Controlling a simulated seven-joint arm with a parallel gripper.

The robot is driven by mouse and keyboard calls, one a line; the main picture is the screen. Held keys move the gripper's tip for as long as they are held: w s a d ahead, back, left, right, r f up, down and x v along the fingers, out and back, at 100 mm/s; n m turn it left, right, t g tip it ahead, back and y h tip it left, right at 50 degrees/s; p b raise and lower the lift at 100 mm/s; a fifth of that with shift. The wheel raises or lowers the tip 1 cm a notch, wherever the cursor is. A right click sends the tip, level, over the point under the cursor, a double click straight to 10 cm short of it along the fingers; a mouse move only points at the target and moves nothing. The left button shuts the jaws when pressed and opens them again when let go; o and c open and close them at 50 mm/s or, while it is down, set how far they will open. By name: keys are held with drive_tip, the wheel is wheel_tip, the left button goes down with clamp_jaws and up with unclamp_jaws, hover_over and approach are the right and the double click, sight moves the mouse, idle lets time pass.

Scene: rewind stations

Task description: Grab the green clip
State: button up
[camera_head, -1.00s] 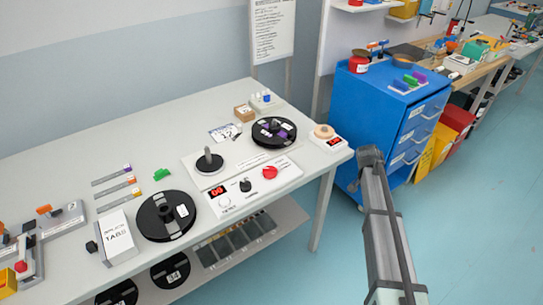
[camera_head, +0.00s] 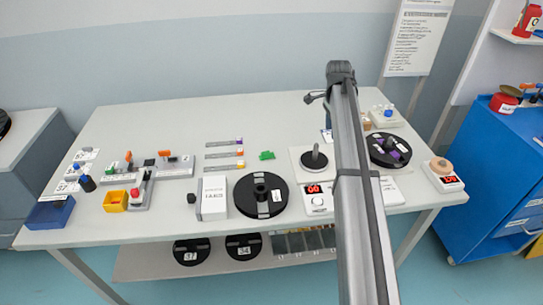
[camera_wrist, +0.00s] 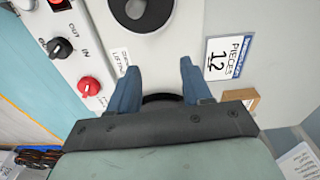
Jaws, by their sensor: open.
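The green clip (camera_head: 267,155) lies on the white table, just above and right of the black reel and left of the rewind station, in the head view. It does not show in the wrist view. My gripper (camera_wrist: 160,88) is open, with its two blue fingers apart and nothing seen held between them. In the wrist view it is over the white rewind station, by the knobs and the "12 pieces" card.
The rewind station (camera_head: 314,180) with its spindle stands right of the clip. A large black reel (camera_head: 261,195) and a white box (camera_head: 215,198) stand in front. Strips with coloured ends (camera_head: 224,154) lie to the left. The table behind the clip is clear.

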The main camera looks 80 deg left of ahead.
drive_tip(key=s+a+r+g, duration=0.1)
drive_tip(key=s+a, duration=0.1)
drive_tip(key=s, duration=0.8)
drive_tip(key=s+a+r+g, duration=0.1)
drive_tip(key=s+a+g, duration=0.15)
drive_tip(key=s, duration=0.85)
hover_over(267, 152)
drive_tip(key=shift+n+t, duration=0.3)
drive_tip(key=shift+t, duration=0.15)
wheel_tip(267, 152, down, 8)
drive_tip(key=shift+w+r, duration=0.1)
drive_tip(key=shift+f, duration=2.8)
clamp_jaws()
